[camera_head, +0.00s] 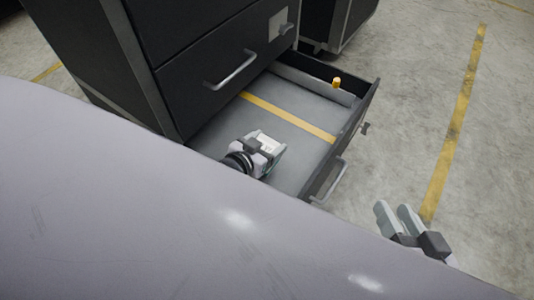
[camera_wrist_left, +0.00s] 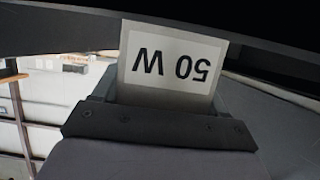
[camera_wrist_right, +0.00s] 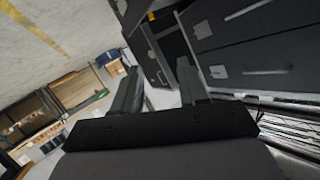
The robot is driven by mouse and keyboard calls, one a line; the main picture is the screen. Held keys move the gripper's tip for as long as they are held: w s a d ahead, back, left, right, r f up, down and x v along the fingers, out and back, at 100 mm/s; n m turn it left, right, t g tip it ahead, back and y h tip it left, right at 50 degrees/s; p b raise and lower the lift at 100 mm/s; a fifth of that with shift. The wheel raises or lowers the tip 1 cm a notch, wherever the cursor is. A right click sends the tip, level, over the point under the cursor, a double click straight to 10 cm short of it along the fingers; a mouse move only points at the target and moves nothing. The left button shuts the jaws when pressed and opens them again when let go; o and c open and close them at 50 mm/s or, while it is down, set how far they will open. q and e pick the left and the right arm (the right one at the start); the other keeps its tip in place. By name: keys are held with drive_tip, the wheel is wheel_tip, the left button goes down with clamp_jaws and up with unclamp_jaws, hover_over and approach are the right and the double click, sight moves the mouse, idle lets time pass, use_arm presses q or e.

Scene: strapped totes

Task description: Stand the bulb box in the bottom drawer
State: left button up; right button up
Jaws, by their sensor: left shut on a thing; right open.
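The bulb box (camera_wrist_left: 172,62) fills the upper middle of the left wrist view, a pale box face marked "50 W", upside down there. My left gripper (camera_head: 262,150) is shut on it. In the head view a small white part of the box (camera_head: 268,141) shows between the fingers, over the near part of the open bottom drawer (camera_head: 292,159). I cannot tell whether the box touches the drawer floor. The drawer has a grey floor with a yellow strip (camera_head: 290,118) across it. My right gripper (camera_head: 393,218) is open and empty, outside the drawer, right of its front.
The dark cabinet (camera_head: 185,38) stands behind the drawer, with a closed drawer and its bar handle (camera_head: 232,71) above. A small orange-yellow object (camera_head: 336,83) is at the drawer's far side. Concrete floor (camera_head: 420,90) is clear to the right. A large pale surface covers the foreground.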

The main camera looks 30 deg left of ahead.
use_arm(q)
wheel_tip(320, 180, down, 3)
drive_tip(key=shift+f+b, duration=0.1)
drive_tip(key=shift+b, duration=0.65)
drive_tip(key=shift+f, duration=0.25)
drive_tip(key=shift+r, duration=0.15)
use_arm(e)
drive_tip(key=shift+s+d+n+t+h, duration=0.1)
drive_tip(key=shift+d+n+t+h, duration=0.2)
drive_tip(key=shift+d, duration=0.3)
use_arm(q)
drive_tip(key=shift+f, duration=0.2)
drive_tip(key=o, duration=1.1)
drive_tip(key=shift+r, duration=0.2)
